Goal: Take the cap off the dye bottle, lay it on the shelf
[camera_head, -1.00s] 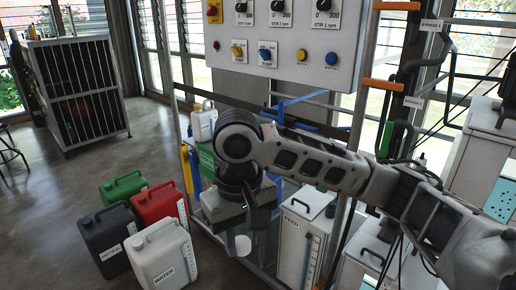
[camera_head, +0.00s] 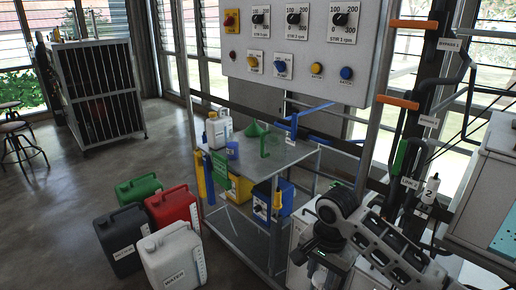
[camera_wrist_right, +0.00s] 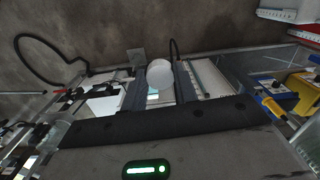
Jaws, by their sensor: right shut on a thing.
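My right gripper (camera_head: 318,274) is low at the bottom right of the head view, in front of the white cabinets. It is shut on a white round cap-like thing (camera_wrist_right: 159,74), which shows between the fingers in the right wrist view. The shelf (camera_head: 292,160) is the grey top of the metal stand, left of and beyond the gripper. A small pale bottle with an orange-brown top (camera_head: 212,130) stands at its left end; I cannot tell whether it is the dye bottle. My left gripper is not in view.
The shelf also holds a white jug (camera_head: 225,125), a blue cup (camera_head: 232,151), a green funnel (camera_head: 255,128) and a clear vessel (camera_head: 275,147). A control panel (camera_head: 290,50) hangs above. Red (camera_head: 173,207), green, black and white canisters stand on the floor at left.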

